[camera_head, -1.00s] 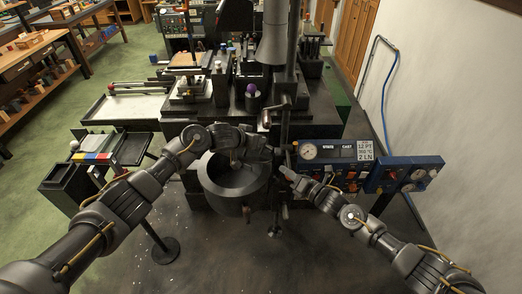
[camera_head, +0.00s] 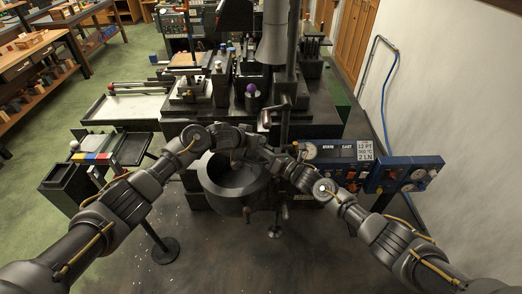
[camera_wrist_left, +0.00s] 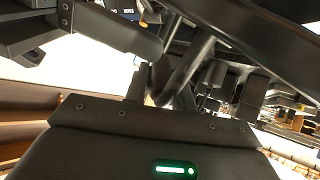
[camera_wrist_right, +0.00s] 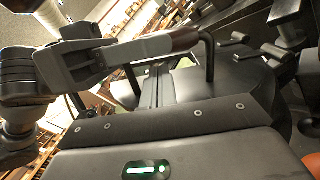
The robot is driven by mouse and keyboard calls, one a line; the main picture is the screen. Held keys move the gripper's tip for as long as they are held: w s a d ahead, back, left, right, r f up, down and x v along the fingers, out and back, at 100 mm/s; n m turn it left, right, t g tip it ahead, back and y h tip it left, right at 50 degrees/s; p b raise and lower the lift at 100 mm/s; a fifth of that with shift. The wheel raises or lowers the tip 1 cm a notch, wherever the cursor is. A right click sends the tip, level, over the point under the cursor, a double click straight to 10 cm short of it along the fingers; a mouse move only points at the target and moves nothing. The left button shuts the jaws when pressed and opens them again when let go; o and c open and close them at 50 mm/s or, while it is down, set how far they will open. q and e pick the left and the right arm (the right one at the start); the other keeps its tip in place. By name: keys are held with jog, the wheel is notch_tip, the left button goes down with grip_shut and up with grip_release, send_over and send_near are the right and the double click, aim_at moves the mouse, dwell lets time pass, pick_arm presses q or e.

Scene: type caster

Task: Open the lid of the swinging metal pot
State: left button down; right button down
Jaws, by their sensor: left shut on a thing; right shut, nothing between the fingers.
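The dark metal pot (camera_head: 230,202) stands in the middle of the head view, below where my arms meet. A dark round hollow shows inside its rim. Its upper back part is hidden by my arms, and I cannot make out the lid clearly. In the right wrist view, my left gripper (camera_wrist_right: 165,46) is shut on the brown grip of a bent handle (camera_wrist_right: 208,58) above a broad dark surface. My right gripper (camera_wrist_right: 157,85) is shut and empty, apart from the handle and just below it in that view. In the head view the right gripper (camera_head: 258,153) is above the pot.
A dark machine with a column (camera_head: 291,60) and crank stands behind the pot. A small side table (camera_head: 118,148) and a dark bin (camera_head: 68,185) are at left. Floor in front is mostly clear.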

pick_arm(q)
jog(key=shift+w+r, duration=0.1)
jog(key=shift+r, duration=0.1)
pick_arm(e)
jog(key=shift+w+a, duration=0.35)
jog(key=shift+a, duration=0.05)
